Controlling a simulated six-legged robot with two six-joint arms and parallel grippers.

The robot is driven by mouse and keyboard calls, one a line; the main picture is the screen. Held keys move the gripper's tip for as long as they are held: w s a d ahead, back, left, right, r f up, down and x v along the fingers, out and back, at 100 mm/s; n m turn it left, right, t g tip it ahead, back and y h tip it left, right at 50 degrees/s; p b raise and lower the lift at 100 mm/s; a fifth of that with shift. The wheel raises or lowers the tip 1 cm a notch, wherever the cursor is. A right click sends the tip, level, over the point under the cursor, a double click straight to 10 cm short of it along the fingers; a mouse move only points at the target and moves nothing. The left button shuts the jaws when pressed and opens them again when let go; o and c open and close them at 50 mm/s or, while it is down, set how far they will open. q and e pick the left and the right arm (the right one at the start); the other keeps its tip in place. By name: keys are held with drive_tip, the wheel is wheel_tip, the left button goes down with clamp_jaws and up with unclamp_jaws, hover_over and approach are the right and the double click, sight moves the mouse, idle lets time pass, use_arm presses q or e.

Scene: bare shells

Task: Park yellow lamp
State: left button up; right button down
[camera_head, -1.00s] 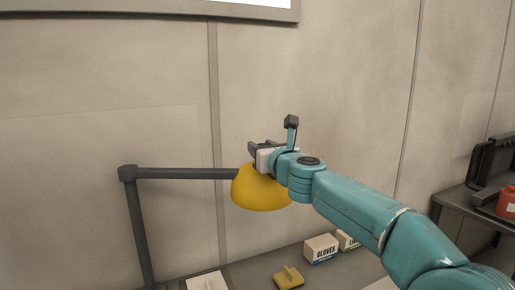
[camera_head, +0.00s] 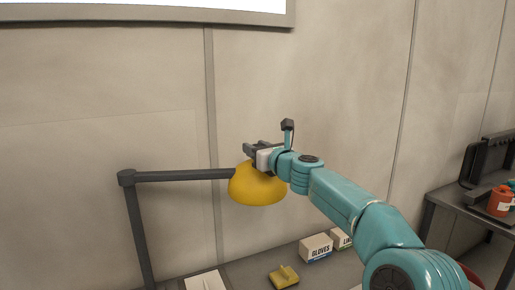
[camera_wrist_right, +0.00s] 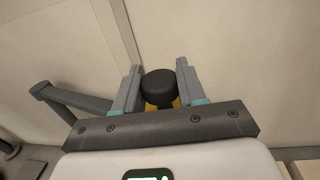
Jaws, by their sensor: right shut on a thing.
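The yellow lamp (camera_head: 256,188) has a dome shade at the end of a dark jointed arm (camera_head: 185,175), which rises from a dark post on the left. My right gripper (camera_head: 256,149) reaches in from the right and is at the top of the shade. In the right wrist view, the two fingers (camera_wrist_right: 159,88) stand on either side of a dark round knob (camera_wrist_right: 158,84) on top of the lamp, with a bit of yellow showing below it. The right gripper is shut on the lamp's knob. My left gripper is not in view.
Below the lamp, a bench (camera_head: 243,268) holds a GLOVES box (camera_head: 316,248), another white box (camera_head: 342,239), a yellow object (camera_head: 284,277) and a white item (camera_head: 205,282). At the right, a shelf (camera_head: 462,205) carries a red can (camera_head: 499,202). A plain wall stands behind.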

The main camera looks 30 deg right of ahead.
drive_tip(key=shift+s+d+r, duration=0.1)
drive_tip(key=shift+r, duration=0.45)
drive_tip(key=c, duration=0.7)
unclamp_jaws()
drive_tip(key=shift+w+f, duration=0.3)
drive_tip(key=shift+s, duration=0.25)
drive_tip(key=shift+s+b, duration=0.35)
drive_tip(key=shift+b, duration=0.05)
drive_tip(key=s+b, duration=0.2)
drive_tip(key=s, duration=0.3)
drive_tip(key=shift+s+a+f+b, duration=0.2)
drive_tip(key=shift+f+b, duration=0.1)
drive_tip(key=shift+b, duration=0.1)
drive_tip(key=s, duration=0.3)
drive_tip(key=s+b, duration=0.1)
drive_tip(key=s, duration=0.5)
drive_tip(key=shift+s+a+r, duration=0.3)
drive_tip(key=shift+s+a, duration=0.1)
